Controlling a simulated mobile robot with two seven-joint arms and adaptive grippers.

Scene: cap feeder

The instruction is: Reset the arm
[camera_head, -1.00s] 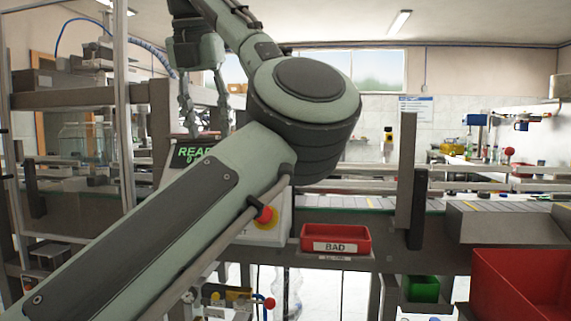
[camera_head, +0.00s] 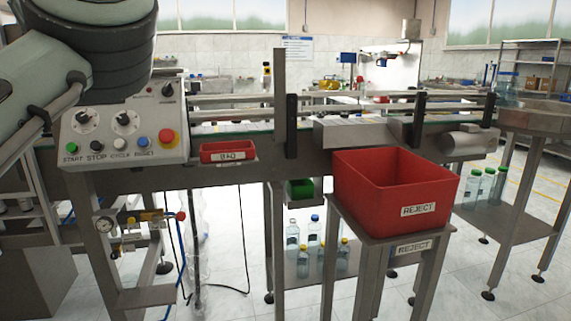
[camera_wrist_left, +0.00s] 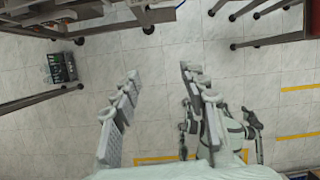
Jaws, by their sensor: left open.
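My left arm (camera_head: 95,45) fills the upper left of the head view, in front of the conveyor line. Its gripper is outside the head view. In the left wrist view my left gripper (camera_wrist_left: 155,100) is open, with its two fingers spread apart and nothing between them. Tiled floor shows beyond the fingers. My right gripper cannot be made out with certainty in either view.
A control panel (camera_head: 122,136) with buttons stands below my left arm. A small red BAD tray (camera_head: 228,153) is beside it. A large red REJECT bin (camera_head: 395,195) stands on a stand at right. Bottles (camera_head: 303,262) sit on a low shelf. Floor (camera_head: 455,285) is open at right.

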